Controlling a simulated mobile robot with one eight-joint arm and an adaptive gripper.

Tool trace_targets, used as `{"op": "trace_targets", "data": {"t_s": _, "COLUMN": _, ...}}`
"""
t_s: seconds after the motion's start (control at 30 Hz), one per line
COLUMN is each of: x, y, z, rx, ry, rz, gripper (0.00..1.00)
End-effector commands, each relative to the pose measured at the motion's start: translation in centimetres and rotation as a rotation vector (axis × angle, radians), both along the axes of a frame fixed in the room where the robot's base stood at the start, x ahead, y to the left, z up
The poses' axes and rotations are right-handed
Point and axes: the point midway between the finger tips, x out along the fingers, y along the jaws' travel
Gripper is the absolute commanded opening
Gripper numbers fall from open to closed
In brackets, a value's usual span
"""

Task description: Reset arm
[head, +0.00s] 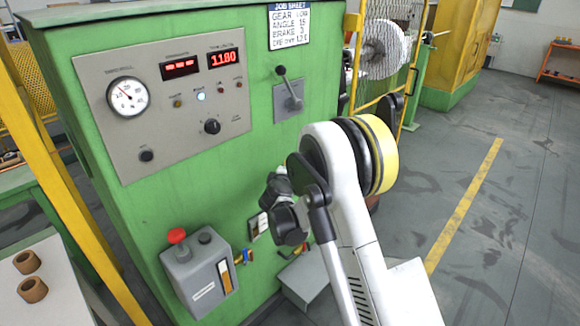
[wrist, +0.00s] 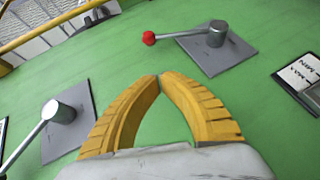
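In the wrist view my gripper (wrist: 160,77) has two yellow ribbed fingers whose tips meet, with nothing between them. It is in front of a green panel (wrist: 150,125). In the head view my white arm reaches toward the green cabinet (head: 70,45), and the fingertips are hidden. In the wrist view a lever with a red knob (wrist: 148,38) sits on a grey plate above the fingers, apart from them. A second grey lever (wrist: 60,112) is at the left, also apart from the fingers.
The cabinet carries a control panel (head: 165,100), a lever plate (head: 290,100) and a grey box with a red button (head: 178,236). A yellow post (head: 60,190) stands at the left. A wire guard (head: 385,45) is behind my arm. The floor (head: 500,230) at right is clear.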

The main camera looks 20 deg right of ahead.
Motion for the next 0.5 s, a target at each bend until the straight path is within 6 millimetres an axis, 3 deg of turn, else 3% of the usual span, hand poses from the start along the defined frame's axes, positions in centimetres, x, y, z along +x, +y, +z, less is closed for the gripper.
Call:
{"op": "trace_targets", "data": {"t_s": 0.27, "x": -0.2, "y": -0.1, "z": 0.4, "rx": 0.008, "ry": 0.001, "rz": -0.003, "gripper": 0.00}}
{"op": "trace_targets", "data": {"t_s": 0.37, "x": -1.1, "y": -0.5, "z": 2.0, "rx": 0.051, "ry": 0.009, "rz": -0.021, "gripper": 0.00}}
{"op": "trace_targets", "data": {"t_s": 0.5, "x": -4.5, "y": -1.5, "z": 6.3, "rx": 0.180, "ry": 0.033, "rz": -0.075, "gripper": 0.00}}
